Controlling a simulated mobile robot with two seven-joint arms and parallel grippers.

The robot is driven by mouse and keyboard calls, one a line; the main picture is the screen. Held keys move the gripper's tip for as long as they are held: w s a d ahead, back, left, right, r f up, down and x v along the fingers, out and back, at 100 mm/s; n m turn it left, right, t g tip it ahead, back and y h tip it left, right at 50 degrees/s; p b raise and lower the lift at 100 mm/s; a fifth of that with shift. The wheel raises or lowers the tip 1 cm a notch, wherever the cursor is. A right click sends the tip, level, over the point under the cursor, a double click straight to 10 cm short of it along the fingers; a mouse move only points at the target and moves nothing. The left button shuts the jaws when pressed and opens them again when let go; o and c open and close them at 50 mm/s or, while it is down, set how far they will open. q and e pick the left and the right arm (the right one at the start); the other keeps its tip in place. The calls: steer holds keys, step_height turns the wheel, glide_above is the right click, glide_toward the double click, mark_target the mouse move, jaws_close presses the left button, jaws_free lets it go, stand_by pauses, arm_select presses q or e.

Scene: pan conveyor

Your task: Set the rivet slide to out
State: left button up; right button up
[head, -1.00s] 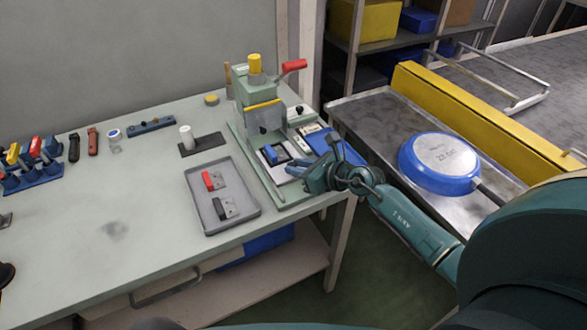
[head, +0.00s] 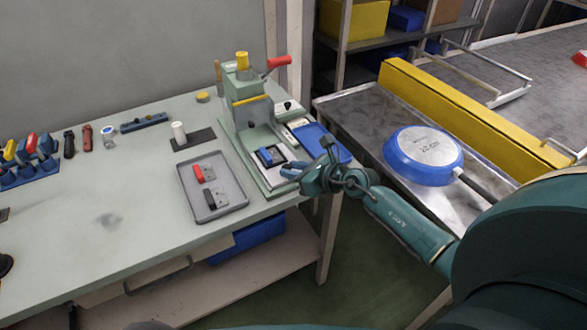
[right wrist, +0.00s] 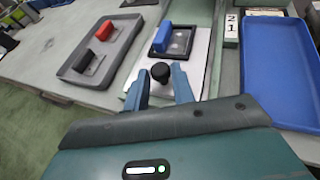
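The rivet press (head: 245,105) stands at the table's right end. Its slide has a pale plate (right wrist: 190,82) with a dark nest (right wrist: 184,53) holding a blue block (right wrist: 162,37). In the head view the nest (head: 265,164) lies on the press base on the near side of the press head. A black knob (right wrist: 160,72) stands at the plate's near end. My right gripper (right wrist: 159,80) is open, with one finger on each side of the knob; I see gaps on both sides. In the head view my right gripper (head: 286,172) hides this knob. My left gripper is not in view.
A grey tray (head: 233,203) with red and black pieces lies left of the press. A blue tray (right wrist: 270,75) is close on the right. A conveyor (head: 360,115) with a blue pan (head: 422,152) stands at the right. The table's front left is mostly clear.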

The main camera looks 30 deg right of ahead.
steer(key=shift+o, duration=1.4)
steer(key=shift+s, duration=0.25)
steer(key=shift+o, duration=0.4)
steer(key=shift+w, duration=0.1)
steer(key=v, duration=1.3)
